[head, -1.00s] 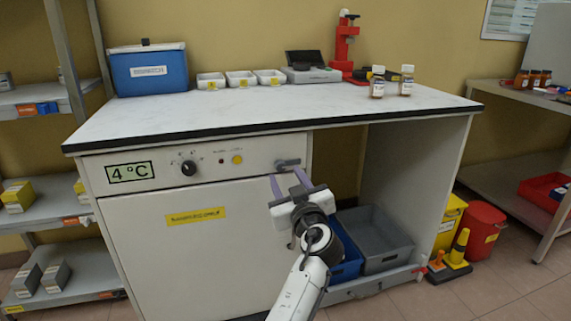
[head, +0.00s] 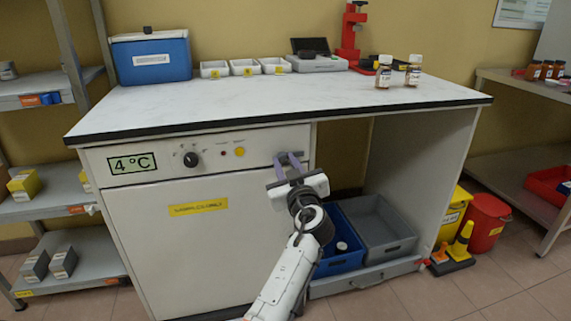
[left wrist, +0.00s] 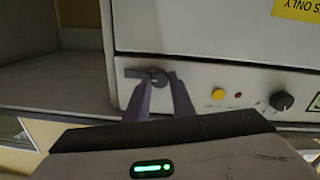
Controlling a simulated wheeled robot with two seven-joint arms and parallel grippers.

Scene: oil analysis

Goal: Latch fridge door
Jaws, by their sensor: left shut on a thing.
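The fridge (head: 115,215) is a white cabinet under the bench with a yellow label on its door; the door looks flush with the front. Its grey latch (left wrist: 134,73) is at the upper corner of the front, a short lever on a round pivot. My left gripper (head: 288,160) is at the latch, its purple fingers shut on it. In the left wrist view, the fingers (left wrist: 161,84) stand either side of the latch's pivot end, and the lever sticks out sideways. The fingers partly hide the latch in the head view. My right gripper is not in view.
The control panel has a 4 °C display (head: 133,163), a black knob (head: 191,159) and a yellow button (head: 239,151). Blue (head: 338,255) and grey (head: 385,235) crates stand in the open bay right of the fridge. The benchtop (head: 240,105) is above the gripper.

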